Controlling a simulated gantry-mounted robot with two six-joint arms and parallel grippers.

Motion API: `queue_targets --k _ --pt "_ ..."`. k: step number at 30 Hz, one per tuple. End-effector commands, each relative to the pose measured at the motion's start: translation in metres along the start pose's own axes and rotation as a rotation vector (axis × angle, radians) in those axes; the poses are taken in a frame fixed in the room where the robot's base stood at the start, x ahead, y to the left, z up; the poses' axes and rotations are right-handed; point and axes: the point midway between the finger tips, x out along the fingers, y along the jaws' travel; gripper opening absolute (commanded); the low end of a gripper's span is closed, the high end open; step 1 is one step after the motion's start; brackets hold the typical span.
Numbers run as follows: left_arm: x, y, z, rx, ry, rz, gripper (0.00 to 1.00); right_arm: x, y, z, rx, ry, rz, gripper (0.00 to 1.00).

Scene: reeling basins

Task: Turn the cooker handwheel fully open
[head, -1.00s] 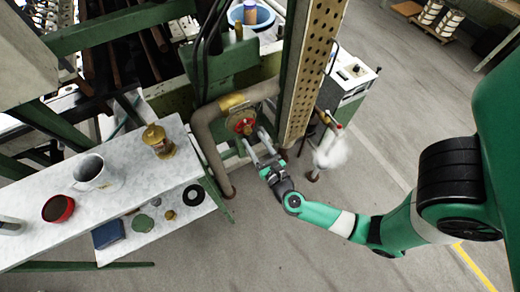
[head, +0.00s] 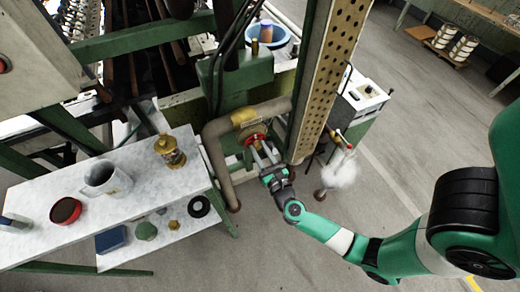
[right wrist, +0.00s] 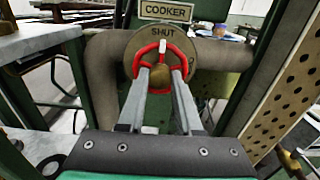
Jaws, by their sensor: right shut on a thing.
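The cooker handwheel is a red ring with spokes and a brass-coloured hub. It shows in the head view (head: 254,138) and in the right wrist view (right wrist: 136,62). It sits before a round brown plate (right wrist: 184,44) marked SHUT, under a COOKER sign (right wrist: 166,11). A pale mark on the rim stands near the top, just below the word SHUT. My right gripper (head: 262,151) reaches the wheel from the front; its two fingers (right wrist: 160,88) are shut on the wheel, one on each side of the hub. The exact finger contact is partly hidden. My left gripper is out of view.
A thick pipe (head: 217,160) bends around the wheel's left. A perforated post (head: 327,75) stands close on the right. White steam (head: 339,170) hangs beside a small pipe at right. A pale table (head: 140,205) with a jug (head: 105,180) is at left.

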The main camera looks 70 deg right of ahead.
Motion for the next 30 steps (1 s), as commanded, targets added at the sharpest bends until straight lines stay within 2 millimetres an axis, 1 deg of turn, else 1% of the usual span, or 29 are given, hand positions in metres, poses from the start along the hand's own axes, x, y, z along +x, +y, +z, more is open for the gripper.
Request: queue_targets --k 2,4,9,15,21,30 --pt "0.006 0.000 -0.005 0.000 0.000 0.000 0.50 0.000 0.000 0.003 -0.064 0.001 0.000 0.00" --pt "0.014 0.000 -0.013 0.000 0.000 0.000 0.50 0.000 0.000 0.006 -0.198 0.003 0.001 0.00" --pt "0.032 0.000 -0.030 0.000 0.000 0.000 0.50 0.000 0.000 0.007 -0.622 0.004 0.001 0.00" --pt "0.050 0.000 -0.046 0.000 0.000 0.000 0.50 0.000 0.000 0.006 -1.084 0.002 0.002 0.00" --pt "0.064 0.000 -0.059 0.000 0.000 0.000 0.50 0.000 0.000 0.005 -1.508 0.000 0.001 0.00" --pt "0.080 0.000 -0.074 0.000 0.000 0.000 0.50 0.000 0.000 0.004 -2.084 -0.001 0.001 0.00"
